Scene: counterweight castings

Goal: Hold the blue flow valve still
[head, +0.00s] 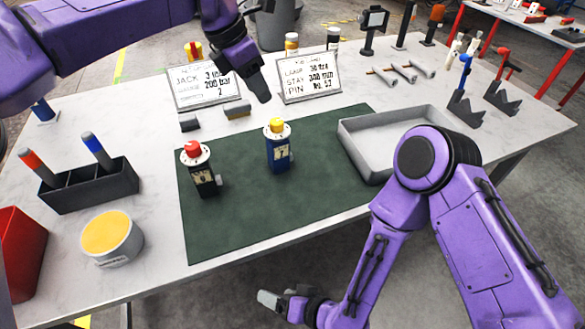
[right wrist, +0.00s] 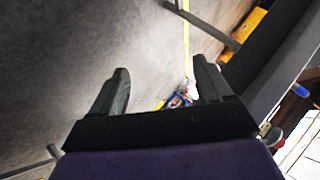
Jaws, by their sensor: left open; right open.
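The blue flow valve (head: 278,150) stands upright on the green mat (head: 240,225), with a yellow knob on top and a small dial on its front. A black valve with a red knob (head: 199,168) stands to its left on the mat. My left gripper (head: 262,92) is above and behind the blue valve, pointing down, apart from it and empty. My right gripper (head: 268,298) is low, off the table's front edge, far from the valve. In the right wrist view its two fingers (right wrist: 158,92) are apart with nothing between them.
A grey tray (head: 350,150) stands right of the mat. Two sign boards (head: 309,78) stand behind it. A black pen holder (head: 92,187), a yellow-topped tin (head: 111,238) and a red bin (head: 20,255) are at left. The mat's front is clear.

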